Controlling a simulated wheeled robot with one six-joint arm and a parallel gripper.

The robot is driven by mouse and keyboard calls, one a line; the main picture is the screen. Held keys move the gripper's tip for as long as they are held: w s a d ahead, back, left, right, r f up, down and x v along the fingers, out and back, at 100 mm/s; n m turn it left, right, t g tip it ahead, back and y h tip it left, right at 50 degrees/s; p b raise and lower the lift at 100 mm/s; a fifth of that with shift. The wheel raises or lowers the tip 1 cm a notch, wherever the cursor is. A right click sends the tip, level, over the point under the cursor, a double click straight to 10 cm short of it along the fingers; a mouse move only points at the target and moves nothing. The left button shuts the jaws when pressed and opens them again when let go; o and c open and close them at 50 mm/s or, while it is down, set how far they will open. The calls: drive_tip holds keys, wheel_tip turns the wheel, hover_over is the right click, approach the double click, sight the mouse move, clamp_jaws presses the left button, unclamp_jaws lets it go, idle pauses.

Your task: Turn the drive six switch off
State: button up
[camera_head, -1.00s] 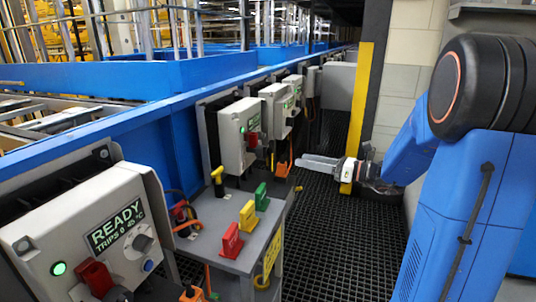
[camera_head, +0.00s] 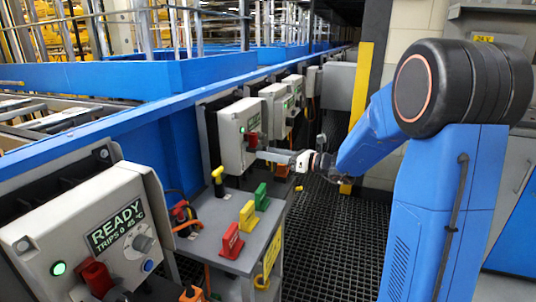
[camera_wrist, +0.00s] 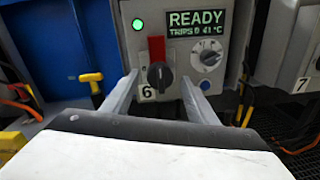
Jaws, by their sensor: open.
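The drive six box (camera_wrist: 225,80) is a grey cabinet labelled 6, with a lit green lamp (camera_wrist: 138,25) and a READY screen (camera_wrist: 196,24). Its switch is a red handle (camera_wrist: 157,48) standing upright over a black round hub (camera_wrist: 160,76). In the head view the box (camera_head: 231,152) is second in the row, with the red handle (camera_head: 252,141) on its front. My gripper (camera_wrist: 160,78) is open, its fingers either side of the hub in the wrist view. In the head view the gripper (camera_head: 264,155) points left at the box; contact cannot be told.
A dial (camera_wrist: 207,58) and blue button (camera_wrist: 205,85) sit right of the switch. A nearer READY box (camera_head: 80,230) stands at lower left. A small grey table (camera_head: 235,262) holds red, yellow and green tags below my gripper. The box marked 7 (camera_wrist: 290,45) is to the right.

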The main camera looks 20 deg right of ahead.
drive_tip(key=shift+w+a, duration=0.25)
drive_tip(key=shift+a, duration=0.15)
drive_tip(key=c, duration=1.1)
drive_tip(key=shift+o, duration=0.2)
drive_tip(key=shift+n, duration=0.3)
drive_tip(key=shift+w+d+f+n+g+y, duration=0.1)
drive_tip(key=shift+n+y, duration=0.15)
drive_tip(key=shift+n, duration=2.75)
drive_tip(key=shift+n+g+y, duration=0.1)
drive_tip(key=shift+n+y, duration=0.1)
drive_tip(key=shift+n, duration=2.8)
drive_tip(key=shift+w+d+f+n+g+y, duration=0.1)
drive_tip(key=shift+n+y, duration=0.15)
drive_tip(key=shift+n, duration=2.75)
